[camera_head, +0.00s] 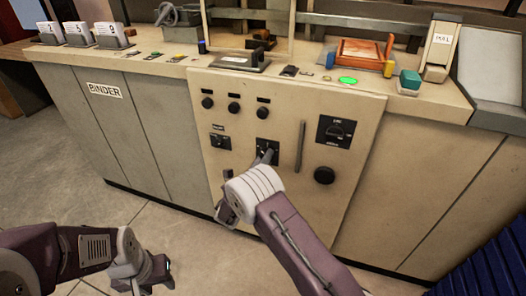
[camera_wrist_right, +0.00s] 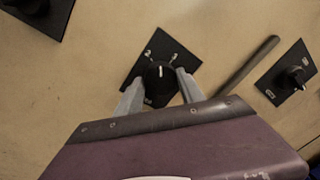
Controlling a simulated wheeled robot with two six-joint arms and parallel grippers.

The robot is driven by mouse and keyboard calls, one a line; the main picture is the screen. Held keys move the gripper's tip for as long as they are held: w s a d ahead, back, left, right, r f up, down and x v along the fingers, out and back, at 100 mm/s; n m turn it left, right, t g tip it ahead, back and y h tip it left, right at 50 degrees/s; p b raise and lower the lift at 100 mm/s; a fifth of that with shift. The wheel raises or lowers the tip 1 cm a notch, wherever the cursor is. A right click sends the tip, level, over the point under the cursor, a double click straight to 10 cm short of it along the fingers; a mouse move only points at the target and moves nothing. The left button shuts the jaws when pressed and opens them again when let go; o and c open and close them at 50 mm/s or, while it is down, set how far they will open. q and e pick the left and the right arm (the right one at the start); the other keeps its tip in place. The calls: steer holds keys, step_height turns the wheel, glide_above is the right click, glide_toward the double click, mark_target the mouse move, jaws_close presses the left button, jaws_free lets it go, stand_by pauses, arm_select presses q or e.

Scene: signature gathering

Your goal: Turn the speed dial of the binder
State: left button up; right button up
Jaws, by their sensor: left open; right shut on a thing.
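The binder (camera_head: 105,89) is a beige cabinet with a front panel of black dials and knobs. My right gripper (camera_head: 266,159) is at the lower middle dial (camera_head: 267,145) of this panel, shut on it. In the right wrist view the dial (camera_wrist_right: 158,72) is a round black knob on a black square plate with white numbers. My right gripper's fingers (camera_wrist_right: 158,88) stand on either side of the knob, whose white pointer line faces up toward the numbers. My left gripper (camera_head: 151,279) is open and empty, low at the left, away from the panel.
A vertical handle (camera_head: 300,147) stands right of the held dial. A large dial plate (camera_head: 336,132) and a black knob (camera_head: 324,175) are further right. Another dial plate (camera_head: 220,142) is to the left. Three small knobs (camera_head: 234,107) sit above. Open floor lies at the left.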

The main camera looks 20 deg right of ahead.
steer(key=shift+n+p, duration=1.65)
steer(key=shift+n, duration=0.75)
steer(key=shift+f, duration=0.1)
steer(key=o, duration=1.4)
steer(key=shift+c, duration=0.2)
steer(key=shift+t, duration=0.3)
